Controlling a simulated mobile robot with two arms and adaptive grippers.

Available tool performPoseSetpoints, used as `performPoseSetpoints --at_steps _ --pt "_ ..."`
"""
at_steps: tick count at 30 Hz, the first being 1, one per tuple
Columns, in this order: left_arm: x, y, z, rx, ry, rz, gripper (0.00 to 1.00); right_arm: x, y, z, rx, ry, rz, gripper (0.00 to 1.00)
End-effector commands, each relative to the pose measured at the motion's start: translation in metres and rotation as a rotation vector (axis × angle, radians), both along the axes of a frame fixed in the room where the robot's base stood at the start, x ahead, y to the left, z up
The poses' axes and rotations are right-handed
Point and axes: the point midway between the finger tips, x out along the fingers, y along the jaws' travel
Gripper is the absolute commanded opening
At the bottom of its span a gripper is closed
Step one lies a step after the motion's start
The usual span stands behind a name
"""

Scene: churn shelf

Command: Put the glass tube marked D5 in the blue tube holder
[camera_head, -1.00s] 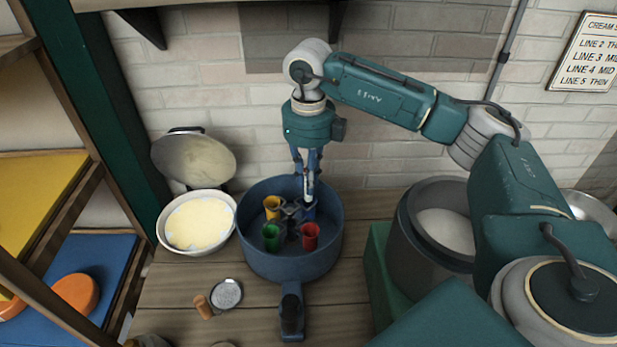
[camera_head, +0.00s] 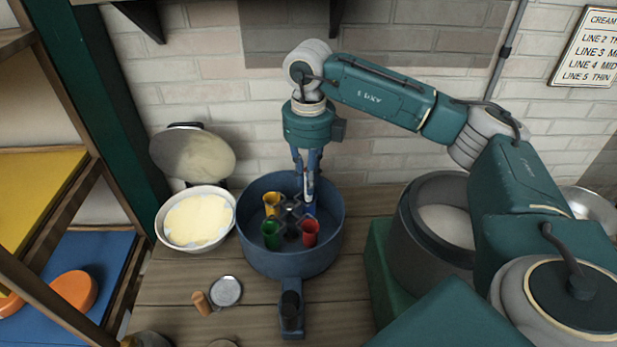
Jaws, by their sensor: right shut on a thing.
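My right gripper (camera_head: 308,183) points down over the back right of a round dark blue pan. It is shut on a slim, pale glass tube (camera_head: 307,190), held roughly upright; its marking is too small to read. The blue tube holder (camera_head: 310,210) is just below it, partly hidden by the tube and fingers. I cannot tell whether the tube's lower end is inside the holder or just above it. Yellow (camera_head: 271,203), green (camera_head: 271,235) and red (camera_head: 310,231) holders stand around the same hub. My left gripper is not in view.
The pan (camera_head: 285,262) has a high rim and a handle toward the front. A bowl of pale cream (camera_head: 199,221) stands to its left. A large grey pot (camera_head: 410,230) stands to its right. A small round dish (camera_head: 226,291) and a cork-coloured piece (camera_head: 202,304) lie in front.

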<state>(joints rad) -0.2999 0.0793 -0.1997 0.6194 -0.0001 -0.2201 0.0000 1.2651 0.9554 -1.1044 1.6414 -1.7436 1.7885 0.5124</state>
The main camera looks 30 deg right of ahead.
Motion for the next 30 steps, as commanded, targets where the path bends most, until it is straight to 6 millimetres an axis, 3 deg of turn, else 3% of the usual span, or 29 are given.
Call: performPoseSetpoints --at_steps 30 --pt "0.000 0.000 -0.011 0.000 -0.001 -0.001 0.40 0.000 0.000 -0.016 0.000 0.000 0.000 0.00"
